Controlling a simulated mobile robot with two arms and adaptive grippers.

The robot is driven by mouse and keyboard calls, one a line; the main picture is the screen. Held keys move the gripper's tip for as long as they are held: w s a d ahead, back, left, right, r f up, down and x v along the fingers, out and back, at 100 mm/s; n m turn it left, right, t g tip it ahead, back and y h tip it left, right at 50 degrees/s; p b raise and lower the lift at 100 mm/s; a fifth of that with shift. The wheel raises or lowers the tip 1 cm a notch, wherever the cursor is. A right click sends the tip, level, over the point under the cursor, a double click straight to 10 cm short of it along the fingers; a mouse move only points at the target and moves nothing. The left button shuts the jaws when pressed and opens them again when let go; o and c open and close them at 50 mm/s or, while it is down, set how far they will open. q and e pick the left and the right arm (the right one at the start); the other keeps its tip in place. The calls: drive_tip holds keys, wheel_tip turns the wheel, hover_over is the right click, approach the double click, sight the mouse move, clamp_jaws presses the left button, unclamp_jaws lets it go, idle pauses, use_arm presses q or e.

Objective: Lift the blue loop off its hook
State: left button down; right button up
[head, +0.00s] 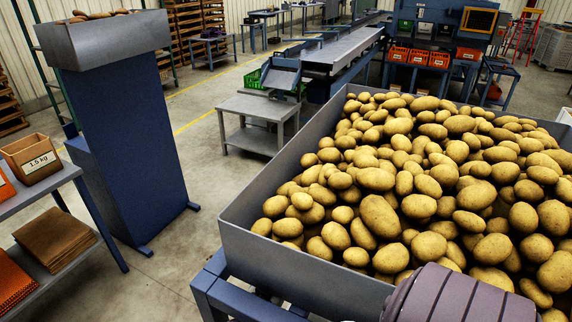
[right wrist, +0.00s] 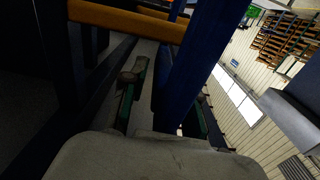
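I cannot make out the blue loop or its hook in either view. My right gripper (right wrist: 168,88) shows in the right wrist view, with its two green-padded fingers apart. A long blue bar (right wrist: 190,75) runs between the fingers in the picture, and I cannot tell whether it touches them or lies beyond them. Much of this view is dark. Neither gripper shows in the head view.
A grey bin (head: 285,265) full of potatoes (head: 400,180) fills the right of the head view. A tall blue-grey stand (head: 130,140) and a shelf with a brown crate (head: 32,158) stand left. The floor (head: 205,210) between is clear. An orange bar (right wrist: 125,20) crosses the wrist view.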

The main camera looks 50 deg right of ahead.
clamp_jaws()
drive_tip(key=shift+w+a+n+p, duration=0.2)
drive_tip(key=shift+w+n+p, duration=0.15)
drive_tip(key=shift+w+p, duration=0.25)
drive_tip(key=shift+w+a+n+p, duration=0.15)
drive_tip(key=shift+w+n+p, duration=0.2)
drive_tip(key=shift+w+p, duration=0.25)
drive_tip(key=shift+o, duration=1.8)
unclamp_jaws()
drive_tip(key=shift+s, duration=0.1)
